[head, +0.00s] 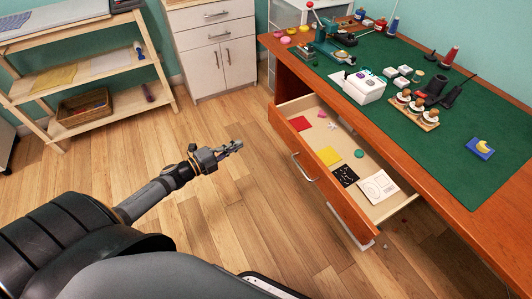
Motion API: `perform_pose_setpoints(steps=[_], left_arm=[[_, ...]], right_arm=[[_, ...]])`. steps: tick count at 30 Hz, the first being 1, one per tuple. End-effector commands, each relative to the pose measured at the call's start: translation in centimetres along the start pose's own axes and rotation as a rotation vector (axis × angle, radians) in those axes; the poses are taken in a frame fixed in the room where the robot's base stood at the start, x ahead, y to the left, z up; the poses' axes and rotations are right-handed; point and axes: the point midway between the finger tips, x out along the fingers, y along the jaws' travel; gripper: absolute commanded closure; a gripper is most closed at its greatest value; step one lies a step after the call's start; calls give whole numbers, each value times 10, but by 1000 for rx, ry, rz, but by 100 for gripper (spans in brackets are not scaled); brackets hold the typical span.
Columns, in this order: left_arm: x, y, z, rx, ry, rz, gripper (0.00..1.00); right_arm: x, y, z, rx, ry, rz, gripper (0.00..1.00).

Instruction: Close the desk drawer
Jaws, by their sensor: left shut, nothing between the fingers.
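The desk (280,52) is wooden with a green mat on top and stands at the right. Its drawer (325,180) is pulled out and open, with a wooden front and a metal handle (302,168). Several flat pieces, including a red one, a yellow one and a black one, lie inside it. My left gripper (236,147) is shut and empty above the floor, left of the drawer front and apart from it. My right gripper is not in view.
The desktop holds a white box (364,87), a green press (328,45), a wooden rack of jars (414,112) and spools. A white cabinet (215,50) and a wooden shelf (85,82) stand along the back. The wooden floor between my arm and the drawer is clear.

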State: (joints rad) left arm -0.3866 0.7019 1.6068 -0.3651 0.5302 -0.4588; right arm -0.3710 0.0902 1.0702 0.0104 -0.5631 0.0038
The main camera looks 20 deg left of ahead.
Motion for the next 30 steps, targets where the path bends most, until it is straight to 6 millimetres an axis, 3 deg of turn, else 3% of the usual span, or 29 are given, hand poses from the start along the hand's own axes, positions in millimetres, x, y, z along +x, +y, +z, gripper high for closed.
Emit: perform_pose_setpoints(steps=[1, 6, 14, 21, 30], left_arm=[[6, 6, -14, 64, 72, -20, 100], [11, -13, -44, 163, 187, -56, 100], [23, -15, -47, 164, 190, -62, 100], [67, -20, -55, 160, 184, -66, 100], [126, -22, -66, 156, 185, -62, 100]], right_arm=[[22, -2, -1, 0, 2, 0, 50], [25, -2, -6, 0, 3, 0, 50], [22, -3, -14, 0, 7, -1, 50], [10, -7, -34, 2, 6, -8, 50], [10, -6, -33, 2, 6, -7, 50]])
